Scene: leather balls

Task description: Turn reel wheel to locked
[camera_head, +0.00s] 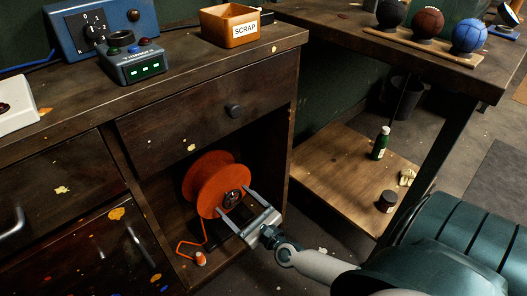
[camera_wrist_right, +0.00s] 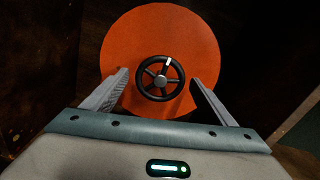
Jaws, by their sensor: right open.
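The orange reel (camera_head: 212,178) stands in the open bay under the drawer. Its small black spoked wheel (camera_head: 232,198) is on the side facing my right gripper. In the right wrist view the wheel (camera_wrist_right: 160,78) sits at the centre of the orange reel face (camera_wrist_right: 150,35), with a white mark near its top. My right gripper (camera_head: 235,200) is open, its two fingers on either side of the wheel and apart from it. The gripper also shows in the right wrist view (camera_wrist_right: 160,90). I see no lock label. My left gripper is not in view.
The bay's walls and the drawer (camera_head: 215,105) above enclose the reel. An orange cord end (camera_head: 200,258) lies below it. A scrap box (camera_head: 232,25) and a control box (camera_head: 132,62) stand on the bench. A green bottle (camera_head: 381,142) and dark jar (camera_head: 387,201) stand on a low shelf.

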